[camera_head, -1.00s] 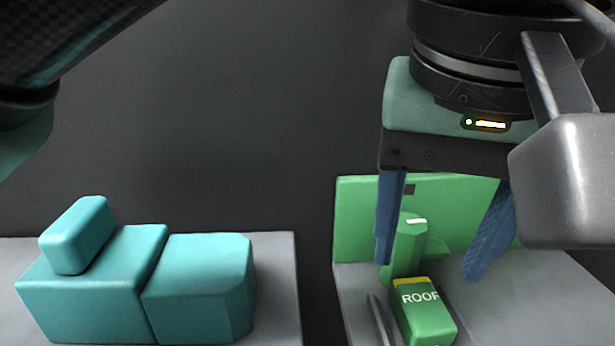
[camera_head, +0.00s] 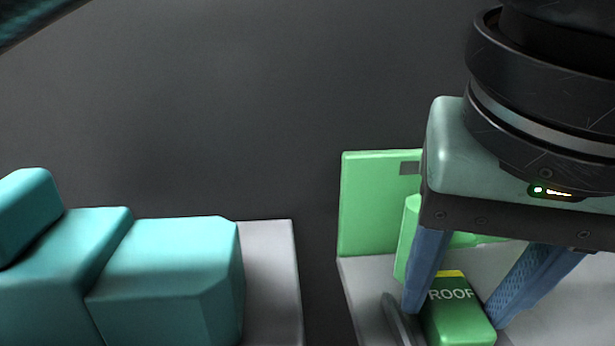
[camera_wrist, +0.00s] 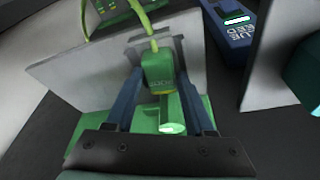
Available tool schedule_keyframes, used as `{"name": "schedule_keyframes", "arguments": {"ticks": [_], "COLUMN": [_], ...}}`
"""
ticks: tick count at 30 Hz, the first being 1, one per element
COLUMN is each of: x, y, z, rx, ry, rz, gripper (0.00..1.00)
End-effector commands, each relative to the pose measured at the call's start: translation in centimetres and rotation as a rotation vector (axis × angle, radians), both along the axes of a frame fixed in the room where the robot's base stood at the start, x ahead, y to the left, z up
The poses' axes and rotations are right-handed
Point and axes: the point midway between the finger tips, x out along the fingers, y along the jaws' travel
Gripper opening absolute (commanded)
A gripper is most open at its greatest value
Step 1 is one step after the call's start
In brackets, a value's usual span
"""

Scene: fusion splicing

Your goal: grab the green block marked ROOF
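The green block marked ROOF (camera_head: 459,312), with a yellow band at its end, lies on the grey platform at the lower right of the head view. In the wrist view the block (camera_wrist: 158,72) lies between the fingers, with a green cable running from its far end. My gripper (camera_head: 458,308) is open, its blue fingers lowered to either side of the block. The left finger looks very close to the block, and the right finger shows a gap. In the wrist view my gripper (camera_wrist: 162,75) also stands open; contact cannot be told.
A green upright panel (camera_head: 375,205) and a green post (camera_head: 408,240) stand behind the block. Teal blocks (camera_head: 170,275) sit on a separate grey platform at left, with a dark gap between. A blue labelled block (camera_wrist: 232,28) lies at the wrist view's upper right.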

Motion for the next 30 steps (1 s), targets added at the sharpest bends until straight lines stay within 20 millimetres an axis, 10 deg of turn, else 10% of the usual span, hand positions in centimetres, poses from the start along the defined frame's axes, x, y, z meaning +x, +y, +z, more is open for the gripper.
{"name": "schedule_keyframes", "arguments": {"ticks": [8,19,30], "x": [0.0,0.0,0.1], "y": [0.0,0.0,-0.1], "z": [0.0,0.8,6.5], "rx": [0.000,0.000,-0.002], "ry": [0.001,0.001,-0.002], "rz": [0.000,-0.002,0.000], "gripper": [0.00,0.00,0.00]}}
